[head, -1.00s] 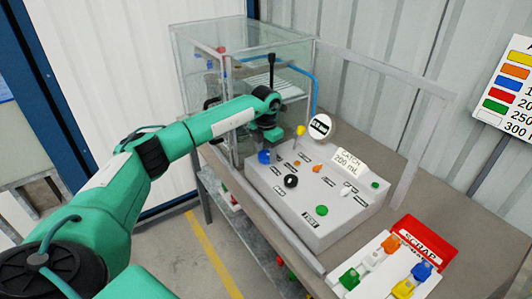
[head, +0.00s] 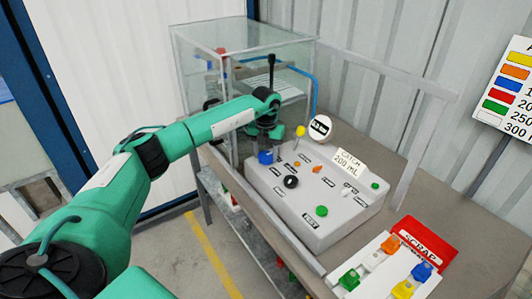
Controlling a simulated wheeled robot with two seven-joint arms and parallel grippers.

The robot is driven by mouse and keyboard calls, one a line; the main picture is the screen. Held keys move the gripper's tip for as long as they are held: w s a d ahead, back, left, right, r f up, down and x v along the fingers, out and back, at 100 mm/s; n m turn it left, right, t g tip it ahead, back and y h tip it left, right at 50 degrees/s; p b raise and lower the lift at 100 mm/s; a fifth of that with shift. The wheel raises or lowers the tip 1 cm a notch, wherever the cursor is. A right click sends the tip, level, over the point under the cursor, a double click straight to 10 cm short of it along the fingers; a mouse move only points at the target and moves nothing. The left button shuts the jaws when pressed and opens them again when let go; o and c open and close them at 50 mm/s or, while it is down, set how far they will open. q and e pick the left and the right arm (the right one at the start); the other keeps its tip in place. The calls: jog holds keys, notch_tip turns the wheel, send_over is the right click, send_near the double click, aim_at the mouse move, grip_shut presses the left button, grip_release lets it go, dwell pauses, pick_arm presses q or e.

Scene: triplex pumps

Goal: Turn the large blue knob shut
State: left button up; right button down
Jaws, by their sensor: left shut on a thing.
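The large blue knob (head: 265,157) stands at the back left corner of the grey control box, partly hidden by my gripper. My left gripper (head: 267,146) reaches down from above and is shut on the knob. Its fingertips are small and partly hidden here, and I cannot read the knob's angle. My right gripper is not in view.
The control box (head: 318,233) carries a black knob (head: 291,182), a green button (head: 321,211), a yellow knob (head: 300,131) and a round gauge (head: 320,127). A glass case (head: 235,40) stands close behind my wrist. A red SCRAP tray (head: 425,238) is at the right.

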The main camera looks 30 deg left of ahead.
aim_at(266, 155)
pick_arm(q)
jog(key=shift+r, duration=0.1)
jog(key=o, duration=1)
notch_tip(266, 155, up, 14)
jog(key=b, duration=0.3)
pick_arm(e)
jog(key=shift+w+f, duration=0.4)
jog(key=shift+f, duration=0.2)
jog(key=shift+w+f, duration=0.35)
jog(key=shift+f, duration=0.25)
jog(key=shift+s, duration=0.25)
pick_arm(q)
jog(key=shift+f, duration=0.25)
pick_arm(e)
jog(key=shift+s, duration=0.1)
